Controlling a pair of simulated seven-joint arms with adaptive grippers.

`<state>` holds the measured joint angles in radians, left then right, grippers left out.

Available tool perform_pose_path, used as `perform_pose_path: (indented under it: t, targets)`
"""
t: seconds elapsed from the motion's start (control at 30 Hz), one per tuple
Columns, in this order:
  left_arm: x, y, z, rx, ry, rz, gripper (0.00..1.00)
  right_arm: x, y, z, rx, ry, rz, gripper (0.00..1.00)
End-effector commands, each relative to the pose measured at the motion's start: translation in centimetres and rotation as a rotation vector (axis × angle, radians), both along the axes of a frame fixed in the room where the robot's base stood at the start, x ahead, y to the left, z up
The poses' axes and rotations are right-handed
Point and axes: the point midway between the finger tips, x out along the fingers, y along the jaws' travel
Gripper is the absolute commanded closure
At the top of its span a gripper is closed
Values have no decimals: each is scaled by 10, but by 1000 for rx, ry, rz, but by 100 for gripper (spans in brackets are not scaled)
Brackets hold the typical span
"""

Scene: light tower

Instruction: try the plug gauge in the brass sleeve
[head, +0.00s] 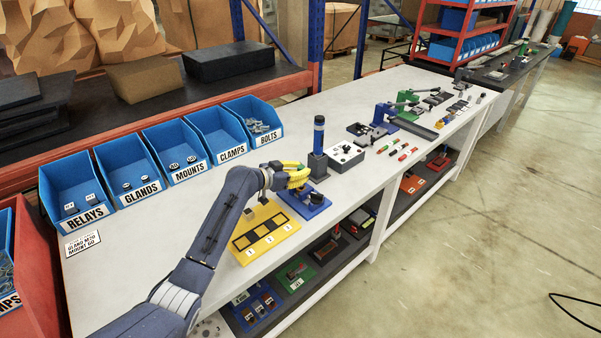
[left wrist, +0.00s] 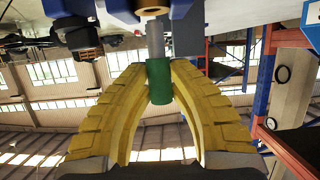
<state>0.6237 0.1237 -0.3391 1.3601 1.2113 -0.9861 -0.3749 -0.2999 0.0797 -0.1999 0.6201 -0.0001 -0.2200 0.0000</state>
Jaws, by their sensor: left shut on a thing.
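My left gripper (head: 301,178) has yellow fingers and is above the blue plate (head: 304,204) with a dark fixture on it in the head view. In the left wrist view my left gripper (left wrist: 160,66) is shut on the plug gauge by its green handle (left wrist: 160,83). The gauge's grey pin (left wrist: 155,40) points at the brass sleeve (left wrist: 152,11) at the top edge. The pin end is very close to the sleeve; I cannot tell whether it touches or enters. The sleeve is cut off there and cannot be made out in the head view. My right gripper is not in view.
A yellow tray (head: 267,241) with dark numbered squares lies in front of the gripper. A dark stand with a blue-topped column (head: 318,137) and a grey box (head: 345,156) are just behind. Blue bins (head: 190,146) line the back edge.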

Motion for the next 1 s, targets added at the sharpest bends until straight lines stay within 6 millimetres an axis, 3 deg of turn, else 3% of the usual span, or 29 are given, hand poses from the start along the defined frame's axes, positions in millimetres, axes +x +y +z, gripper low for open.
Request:
perform_pose_path:
  t: [1.0]
  targets:
    - [0, 0, -9, -1, -1, 0, 100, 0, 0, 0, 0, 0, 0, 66]
